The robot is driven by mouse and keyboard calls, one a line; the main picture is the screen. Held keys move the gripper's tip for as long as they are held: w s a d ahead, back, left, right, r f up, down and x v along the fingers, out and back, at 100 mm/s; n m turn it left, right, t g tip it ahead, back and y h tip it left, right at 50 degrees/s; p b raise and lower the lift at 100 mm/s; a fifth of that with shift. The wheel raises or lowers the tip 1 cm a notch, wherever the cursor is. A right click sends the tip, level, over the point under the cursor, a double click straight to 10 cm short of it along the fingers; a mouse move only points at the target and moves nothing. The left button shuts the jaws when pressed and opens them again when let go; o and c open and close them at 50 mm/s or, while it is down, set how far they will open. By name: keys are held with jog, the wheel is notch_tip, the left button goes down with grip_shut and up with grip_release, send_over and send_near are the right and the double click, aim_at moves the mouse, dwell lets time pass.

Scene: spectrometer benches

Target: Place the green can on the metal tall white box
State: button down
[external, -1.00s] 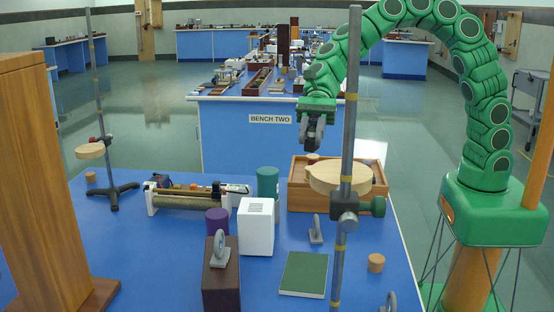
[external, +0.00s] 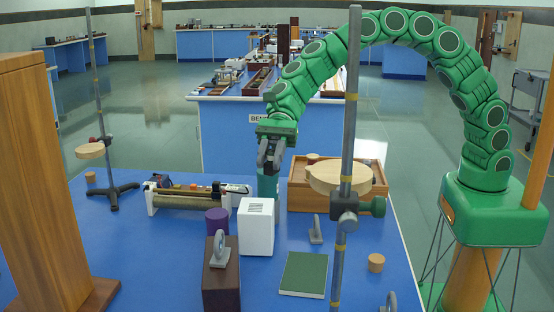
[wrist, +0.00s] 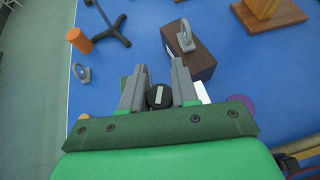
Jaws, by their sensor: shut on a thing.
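The green can (external: 268,187) stands behind the tall white box on the blue bench. My gripper (external: 270,160) points down over it and is shut on its upper part. In the wrist view, my gripper's two grey fingers (wrist: 159,75) flank a dark round shape; the can's body is largely hidden there. The white box (external: 256,229) stands upright in front of the can, with a dark patterned mark on its bare top. Only a pale sliver of this box (wrist: 202,91) shows beside a finger in the wrist view.
A purple can (external: 217,221) and a dark brown block (external: 222,280) with a grey ring stand near the white box. A tube apparatus (external: 190,201) lies left of the can. A wooden tray (external: 300,199) and a metal stand pole (external: 350,120) are to the right.

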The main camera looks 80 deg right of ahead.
jog(key=shift+w+a+f, duration=0.25)
jog(key=shift+w+f, duration=0.35)
jog(key=shift+f, duration=0.2)
jog(key=shift+w+a+f, duration=0.3)
jog(key=shift+w+f, duration=0.35)
jog(key=shift+f, duration=0.15)
jog(key=shift+w+a+f, duration=0.25)
jog(key=shift+w+f, duration=0.35)
jog(key=shift+f, duration=1.75)
jog(key=c, duration=0.8)
grip_release()
jog(key=shift+f, duration=0.1)
jog(key=shift+c, duration=0.2)
